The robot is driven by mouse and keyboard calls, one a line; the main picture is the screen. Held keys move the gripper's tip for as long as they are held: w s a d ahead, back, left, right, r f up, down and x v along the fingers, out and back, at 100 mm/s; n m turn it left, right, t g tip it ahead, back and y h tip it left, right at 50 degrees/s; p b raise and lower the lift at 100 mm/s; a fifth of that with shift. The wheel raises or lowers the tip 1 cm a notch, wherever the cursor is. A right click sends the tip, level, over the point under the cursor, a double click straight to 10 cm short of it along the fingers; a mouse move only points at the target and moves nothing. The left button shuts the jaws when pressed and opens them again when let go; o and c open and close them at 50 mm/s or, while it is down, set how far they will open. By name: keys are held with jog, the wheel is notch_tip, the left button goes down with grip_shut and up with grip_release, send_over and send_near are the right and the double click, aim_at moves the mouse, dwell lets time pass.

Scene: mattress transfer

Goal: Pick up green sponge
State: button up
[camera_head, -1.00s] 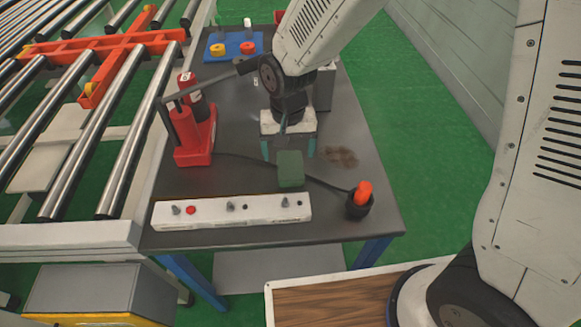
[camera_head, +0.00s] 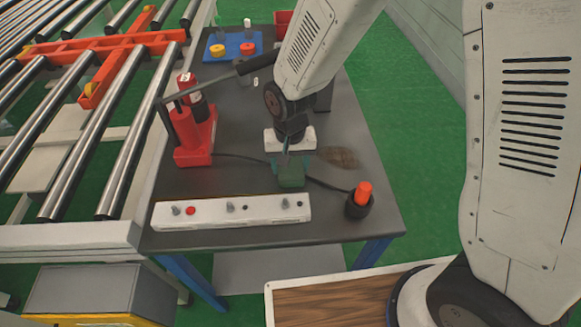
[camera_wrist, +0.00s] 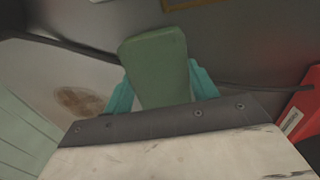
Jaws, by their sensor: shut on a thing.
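The green sponge (camera_head: 291,177) is a small block near the front middle of the dark table (camera_head: 345,215), behind the white control panel. My gripper (camera_head: 291,168) is shut on it, with its teal fingers on either side. In the wrist view the sponge (camera_wrist: 157,68) stands between the two teal fingers of my gripper (camera_wrist: 162,88). The fingers cover part of its sides. I cannot tell whether the sponge still touches the table.
A white panel (camera_head: 268,210) with knobs lies at the front edge. A red hand pump (camera_head: 195,140) stands left, and an orange button in a black holder (camera_head: 361,198) stands right. A black cable crosses behind the sponge. A brown stain (camera_head: 338,157) lies to the right.

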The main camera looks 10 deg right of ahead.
notch_tip(320, 180, up, 10)
dwell(0.6)
